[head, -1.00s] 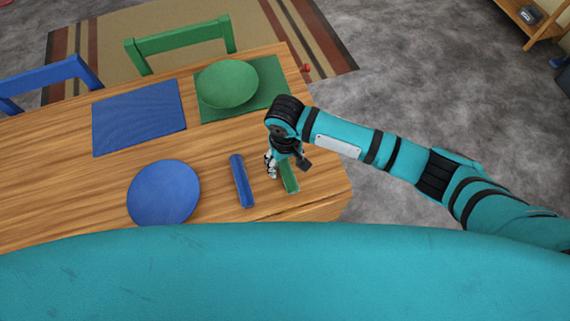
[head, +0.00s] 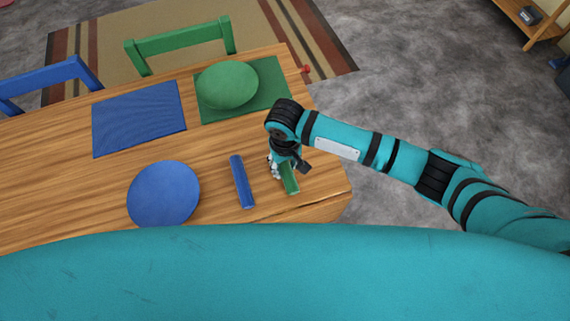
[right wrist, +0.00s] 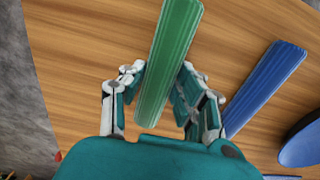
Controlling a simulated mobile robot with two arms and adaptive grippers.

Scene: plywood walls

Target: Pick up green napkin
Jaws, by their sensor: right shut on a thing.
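The green napkin (head: 290,178) is a long folded strip on the wooden table (head: 225,215), near the table's right end. My right gripper (head: 276,169) is over it, reaching down from above, and hides its far part in the head view. In the right wrist view the green napkin (right wrist: 168,65) runs between the two fingers of my right gripper (right wrist: 160,92), which is shut on it. I cannot tell whether the napkin is clear of the table. My left gripper is not in view.
A blue napkin (head: 242,182) lies just left of the green one, with a blue plate (head: 163,193) beyond it. A blue placemat (head: 139,118), a green placemat (head: 270,88) and a green plate (head: 227,84) are farther back. Blue (head: 50,76) and green (head: 180,41) chairs stand behind.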

